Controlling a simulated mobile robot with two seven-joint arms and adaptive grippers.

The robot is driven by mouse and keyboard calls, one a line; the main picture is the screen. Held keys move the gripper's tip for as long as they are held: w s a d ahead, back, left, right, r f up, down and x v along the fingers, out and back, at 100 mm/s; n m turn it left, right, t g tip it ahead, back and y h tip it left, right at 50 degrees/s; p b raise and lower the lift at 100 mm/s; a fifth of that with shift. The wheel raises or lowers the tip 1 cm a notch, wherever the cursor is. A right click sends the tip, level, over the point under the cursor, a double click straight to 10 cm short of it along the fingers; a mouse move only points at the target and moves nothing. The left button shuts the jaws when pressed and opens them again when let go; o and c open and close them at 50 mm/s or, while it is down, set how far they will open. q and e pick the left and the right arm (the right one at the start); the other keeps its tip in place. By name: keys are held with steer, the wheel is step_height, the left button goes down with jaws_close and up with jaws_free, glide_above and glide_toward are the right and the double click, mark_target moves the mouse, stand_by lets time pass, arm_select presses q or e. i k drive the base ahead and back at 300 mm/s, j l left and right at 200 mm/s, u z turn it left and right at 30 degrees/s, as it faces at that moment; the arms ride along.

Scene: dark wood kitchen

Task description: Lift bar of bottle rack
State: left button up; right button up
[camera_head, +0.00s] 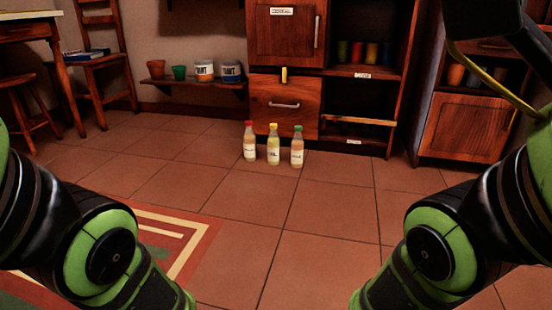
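A dark wood cabinet has a dark open lower compartment at its right. A pale bar (358,121) runs across the front of that compartment, low down; it looks like the bar of a bottle rack, but I cannot tell for sure. Three bottles stand upright in a row on the floor in front: a red-capped bottle (249,146), a yellow-capped bottle (273,149) and a green-capped bottle (297,151). My two arms come in from the left and right edges and run down out of the bottom of the picture. Neither gripper shows.
A closed drawer (284,105) with a small yellow piece above it is left of the open compartment. A wall shelf (195,87) holds pots and cans. A chair (101,70) and stool (25,100) stand left, a second cabinet (465,127) right. The tiled floor between my arms and the bottles is clear.

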mark_target(336, 118)
steer(key=i+j+z, duration=0.1)
steer(key=j, duration=0.25)
steer(key=i+j, duration=0.3)
steer(key=i+j+z, duration=0.15)
steer(key=j, duration=0.2)
steer(key=i+j+z, duration=0.1)
steer(key=j, duration=0.25)
steer(key=i+j, duration=0.25)
steer(key=j, duration=0.15)
steer(key=i+j+z, duration=0.15)
steer(key=j, duration=0.2)
